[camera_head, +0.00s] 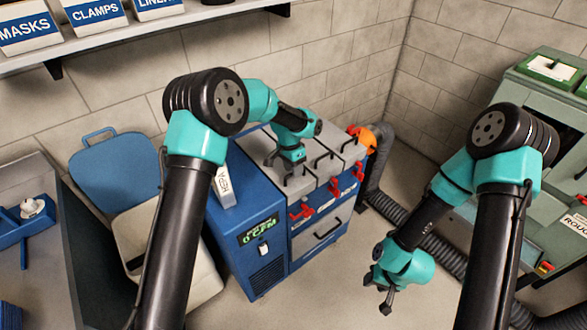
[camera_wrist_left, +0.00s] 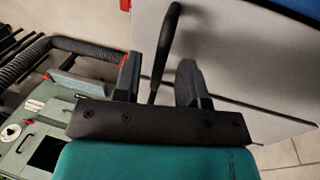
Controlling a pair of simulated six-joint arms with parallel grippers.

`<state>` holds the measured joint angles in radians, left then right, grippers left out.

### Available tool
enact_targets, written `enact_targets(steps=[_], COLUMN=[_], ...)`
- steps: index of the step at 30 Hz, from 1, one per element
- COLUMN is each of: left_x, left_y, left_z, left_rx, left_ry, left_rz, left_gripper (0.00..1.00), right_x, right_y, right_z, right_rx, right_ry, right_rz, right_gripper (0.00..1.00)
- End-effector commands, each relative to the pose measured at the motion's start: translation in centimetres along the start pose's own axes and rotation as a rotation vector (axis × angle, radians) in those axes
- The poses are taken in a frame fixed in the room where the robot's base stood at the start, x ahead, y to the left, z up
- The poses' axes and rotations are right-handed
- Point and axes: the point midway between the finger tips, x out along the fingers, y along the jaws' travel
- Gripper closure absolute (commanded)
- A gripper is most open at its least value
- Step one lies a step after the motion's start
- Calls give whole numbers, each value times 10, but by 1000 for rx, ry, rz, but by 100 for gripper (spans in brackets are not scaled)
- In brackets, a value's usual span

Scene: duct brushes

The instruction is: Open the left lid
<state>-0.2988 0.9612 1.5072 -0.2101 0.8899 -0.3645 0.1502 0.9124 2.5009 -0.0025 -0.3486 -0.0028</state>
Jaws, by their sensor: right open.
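A blue cabinet (camera_head: 252,225) has several grey lids in a row along its top, with black handles and red latches. The left lid (camera_head: 268,183) is the one nearest the display panel and appears closed; my left gripper partly covers it. My left gripper (camera_head: 287,167) is over this lid with its fingers apart. In the left wrist view, a black handle (camera_wrist_left: 164,50) stands between the two open fingers of the left gripper (camera_wrist_left: 157,80), and I cannot tell whether they touch it. My right gripper (camera_head: 378,294) is open and empty, low over the floor right of the cabinet.
Red latches (camera_head: 302,210) hang at the lids' front edges. A white labelled block (camera_head: 224,186) stands on the cabinet's left part. A grey hose (camera_head: 385,200) runs along the floor behind to a green machine (camera_head: 555,150).

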Motion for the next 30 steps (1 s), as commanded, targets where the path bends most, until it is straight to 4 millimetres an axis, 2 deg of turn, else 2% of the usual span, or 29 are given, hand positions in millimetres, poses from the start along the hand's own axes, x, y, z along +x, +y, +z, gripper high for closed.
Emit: enact_targets(steps=[9, 21, 30], left_x=[2, 2, 2], left_y=[0, 0, 0], left_z=[0, 0, 0], left_rx=[0, 0, 0], left_ry=[0, 0, 0], left_rz=[0, 0, 0], left_gripper=[63, 100, 100], right_x=[0, 0, 0], right_y=[0, 0, 0], right_z=[0, 0, 0], right_rx=[0, 0, 0], right_ry=[0, 0, 0], right_rz=[0, 0, 0], right_gripper=[57, 57, 57])
